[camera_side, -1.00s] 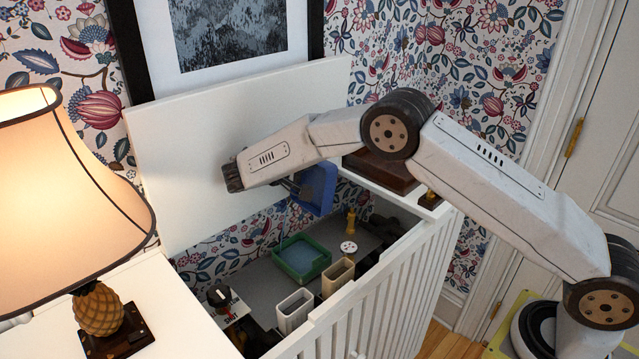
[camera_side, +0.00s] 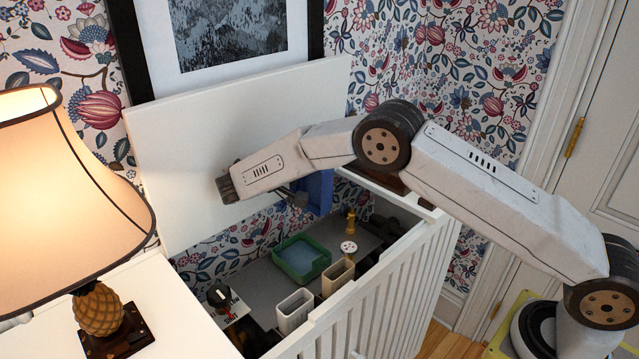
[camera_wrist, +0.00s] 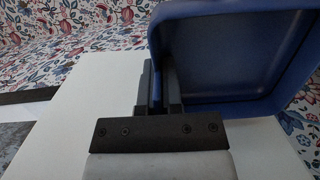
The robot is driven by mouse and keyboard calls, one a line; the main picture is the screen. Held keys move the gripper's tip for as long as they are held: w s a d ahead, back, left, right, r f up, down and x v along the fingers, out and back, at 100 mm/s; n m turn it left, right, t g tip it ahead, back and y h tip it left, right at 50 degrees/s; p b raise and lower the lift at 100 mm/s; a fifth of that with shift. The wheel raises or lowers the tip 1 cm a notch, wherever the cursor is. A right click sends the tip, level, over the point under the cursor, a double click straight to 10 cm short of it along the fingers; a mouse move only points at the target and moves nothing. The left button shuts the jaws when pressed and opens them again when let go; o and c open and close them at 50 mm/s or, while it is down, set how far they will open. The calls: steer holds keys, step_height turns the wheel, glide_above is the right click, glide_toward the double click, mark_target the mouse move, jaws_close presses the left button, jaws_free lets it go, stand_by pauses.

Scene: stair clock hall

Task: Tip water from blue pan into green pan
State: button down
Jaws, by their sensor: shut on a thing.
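The blue pan (camera_side: 320,190) is held in the air, steeply tilted, above the grey surface inside the white cabinet. My gripper (camera_side: 297,193) is shut on the pan's wall; my arm partly hides this in the side view. In the wrist view the dark fingers (camera_wrist: 160,88) pinch the near wall of the blue pan (camera_wrist: 235,60), and its inside shows no water that I can make out. The green pan (camera_side: 301,259) sits flat on the grey surface, below and slightly left of the blue pan. Its floor looks bluish; I cannot tell whether that is water.
Two open upright holders, a white one (camera_side: 294,311) and a beige one (camera_side: 338,276), stand near the slatted front (camera_side: 400,285). A yellow chess-like piece (camera_side: 350,222) and a white round-topped item (camera_side: 348,249) stand right of the green pan. A lamp (camera_side: 70,200) stands at left.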

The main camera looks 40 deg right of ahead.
stand_by(0.5)
steer(key=d+y, duration=0.2)
steer(key=d, duration=0.2)
steer(key=shift+f+y, duration=0.3)
steer(key=shift+y, duration=0.1)
steer(key=shift+d, duration=0.1)
steer(key=shift+d+f+n+y, duration=0.6)
steer(key=shift+d+f+y, duration=4.35)
steer(key=shift+d+y, duration=1.45)
steer(key=shift+t+y, duration=0.4)
steer(key=shift+y, duration=0.5)
steer(key=shift+d+r, duration=0.35)
steer(key=shift+r, duration=0.55)
steer(key=shift+d+r, duration=0.4)
steer(key=shift+r, duration=0.45)
steer(key=shift+d+r, duration=0.35)
steer(key=shift+r, duration=0.55)
steer(key=shift+r, duration=0.15)
